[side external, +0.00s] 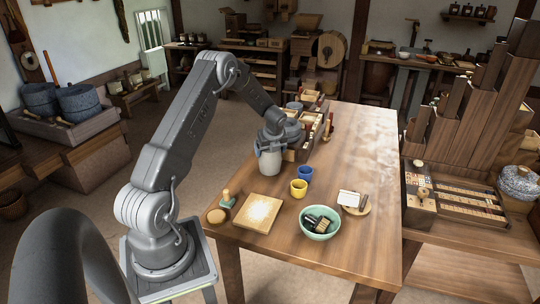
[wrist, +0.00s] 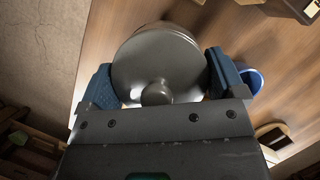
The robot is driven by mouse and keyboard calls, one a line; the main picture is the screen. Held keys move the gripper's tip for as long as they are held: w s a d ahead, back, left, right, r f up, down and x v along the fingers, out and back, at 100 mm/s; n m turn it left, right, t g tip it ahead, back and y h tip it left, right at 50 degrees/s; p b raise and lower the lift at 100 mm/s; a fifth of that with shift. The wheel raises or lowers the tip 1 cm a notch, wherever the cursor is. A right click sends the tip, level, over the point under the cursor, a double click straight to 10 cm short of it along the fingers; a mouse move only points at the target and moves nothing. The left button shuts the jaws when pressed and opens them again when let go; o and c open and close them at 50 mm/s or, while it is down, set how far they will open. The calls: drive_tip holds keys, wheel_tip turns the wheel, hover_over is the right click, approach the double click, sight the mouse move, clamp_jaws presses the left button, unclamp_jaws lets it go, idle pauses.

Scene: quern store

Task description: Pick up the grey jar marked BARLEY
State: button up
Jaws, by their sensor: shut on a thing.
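A pale grey jar (side external: 269,164) is at the table's left edge in the side view. My gripper (side external: 268,148) is above it, with its fingers down around the jar's top. In the wrist view, the jar's round grey lid with a knob (wrist: 157,66) fills the space between the two blue-padded fingers of my gripper (wrist: 161,82), which is shut on it. The jar looks upright. No BARLEY marking is readable in either view. I cannot tell whether its base touches the table.
A blue cup (side external: 305,172) and a yellow cup (side external: 298,188) stand just right of the jar. Nearer are a square board (side external: 257,213), a stamp-like wooden piece (side external: 228,199) and a green bowl (side external: 320,234). The table's right side (side external: 365,150) is clear.

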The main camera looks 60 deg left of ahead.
wheel_tip(320, 180, up, 2)
drive_tip(key=shift+r, duration=0.15)
drive_tip(key=s+a+r, duration=0.3)
drive_tip(key=s+r, duration=0.3)
drive_tip(key=s, duration=0.5)
drive_tip(key=shift+a+r, duration=0.35)
